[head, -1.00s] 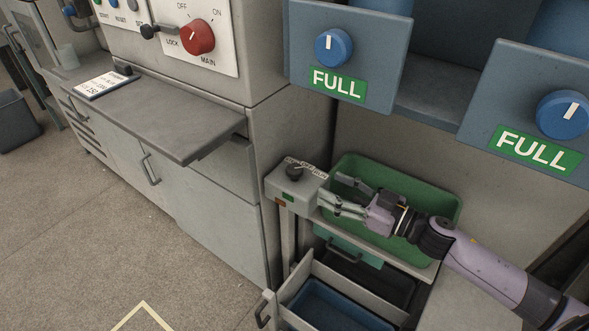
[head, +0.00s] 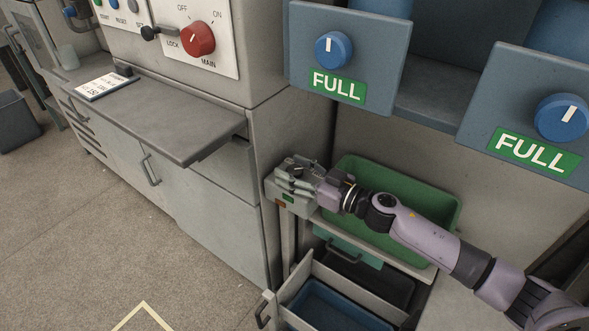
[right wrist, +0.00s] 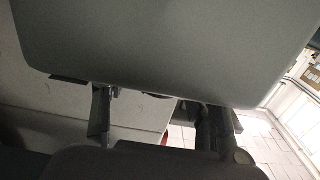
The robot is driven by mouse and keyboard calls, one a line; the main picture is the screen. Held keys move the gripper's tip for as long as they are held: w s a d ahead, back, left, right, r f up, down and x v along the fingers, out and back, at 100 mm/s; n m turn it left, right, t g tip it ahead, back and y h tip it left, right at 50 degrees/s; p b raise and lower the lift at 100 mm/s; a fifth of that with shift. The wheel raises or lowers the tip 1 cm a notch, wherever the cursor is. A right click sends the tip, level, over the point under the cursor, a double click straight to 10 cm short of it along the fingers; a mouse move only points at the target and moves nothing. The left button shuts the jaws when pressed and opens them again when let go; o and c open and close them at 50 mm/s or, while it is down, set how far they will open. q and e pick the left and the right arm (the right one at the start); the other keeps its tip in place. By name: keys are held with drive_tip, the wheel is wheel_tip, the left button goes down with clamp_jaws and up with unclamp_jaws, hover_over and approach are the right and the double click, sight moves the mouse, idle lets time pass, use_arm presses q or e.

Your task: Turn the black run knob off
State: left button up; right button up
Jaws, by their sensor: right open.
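The small grey control box (head: 280,194) that carries the black run knob stands on a post at the left end of the green bin. My right gripper (head: 284,178) is at the top of this box, around or just above the knob. The gripper is open. The knob is mostly hidden by the fingers and I cannot read its setting or tell whether they touch it. In the right wrist view the two dark fingers (right wrist: 155,122) are apart, and a grey surface fills the top. My left gripper is not in view.
A green bin (head: 447,205) sits behind my right forearm. An open drawer with a blue tray (head: 325,305) is below. A red main switch (head: 198,39) and blue knobs (head: 333,49) marked FULL are above. A grey shelf (head: 175,125) juts out at left.

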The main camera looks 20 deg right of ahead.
drive_tip(key=c, duration=1.1)
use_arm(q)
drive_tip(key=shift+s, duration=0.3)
